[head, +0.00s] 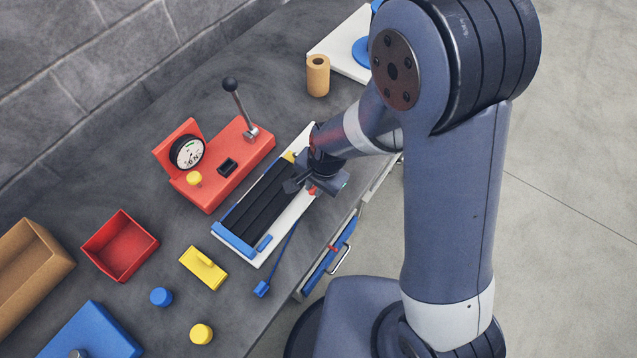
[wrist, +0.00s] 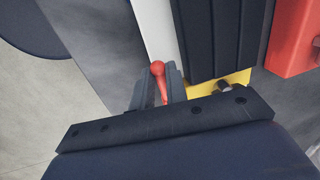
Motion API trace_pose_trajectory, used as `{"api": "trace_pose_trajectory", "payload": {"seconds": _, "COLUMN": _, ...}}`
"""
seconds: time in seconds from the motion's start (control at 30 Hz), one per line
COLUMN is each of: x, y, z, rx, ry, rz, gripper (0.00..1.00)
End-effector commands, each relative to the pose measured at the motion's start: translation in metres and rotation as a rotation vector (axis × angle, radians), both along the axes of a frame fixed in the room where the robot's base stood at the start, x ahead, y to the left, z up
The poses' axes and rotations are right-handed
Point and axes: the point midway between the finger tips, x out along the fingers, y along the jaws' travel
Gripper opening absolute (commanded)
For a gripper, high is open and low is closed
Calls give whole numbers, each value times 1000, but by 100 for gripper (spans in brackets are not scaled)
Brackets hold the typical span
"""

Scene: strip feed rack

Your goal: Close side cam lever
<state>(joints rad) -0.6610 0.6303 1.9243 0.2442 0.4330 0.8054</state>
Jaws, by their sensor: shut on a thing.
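The strip feed rack is a white plate (head: 291,213) with black ribbed channels (head: 259,208), a blue bar (head: 232,240) across its near end and a yellow part (head: 289,157) at its far end. The red side cam lever (wrist: 158,70) with a round knob stands at the plate's side edge in the wrist view. A bit of its red (head: 312,191) shows in the head view beneath my gripper (head: 311,186). My gripper (wrist: 158,87) is shut on the lever, one finger on each side. The lever's base is hidden by my gripper.
A red gauge station (head: 240,158) with an upright black-knobbed lever (head: 237,100) stands left of the rack. A blue drawer front (head: 328,258) is below the bench edge.

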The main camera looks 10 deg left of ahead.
Motion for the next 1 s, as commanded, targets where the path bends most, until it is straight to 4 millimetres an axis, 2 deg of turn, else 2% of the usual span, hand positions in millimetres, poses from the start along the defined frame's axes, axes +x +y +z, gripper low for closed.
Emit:
{"api": "trace_pose_trajectory", "payload": {"seconds": 0.3, "x": 2, "y": 4, "z": 1, "rx": 3, "ry": -4, "rz": -73, "gripper": 0}}
{"api": "trace_pose_trajectory", "payload": {"seconds": 0.7, "x": 3, "y": 5, "z": 1, "rx": 3, "ry": -5, "rz": -79, "gripper": 0}}
{"api": "trace_pose_trajectory", "payload": {"seconds": 0.73, "x": 3, "y": 5, "z": 1, "rx": 3, "ry": -5, "rz": -79, "gripper": 16}}
{"api": "trace_pose_trajectory", "payload": {"seconds": 1.0, "x": 2, "y": 4, "z": 1, "rx": 2, "ry": -3, "rz": -78, "gripper": 36}}
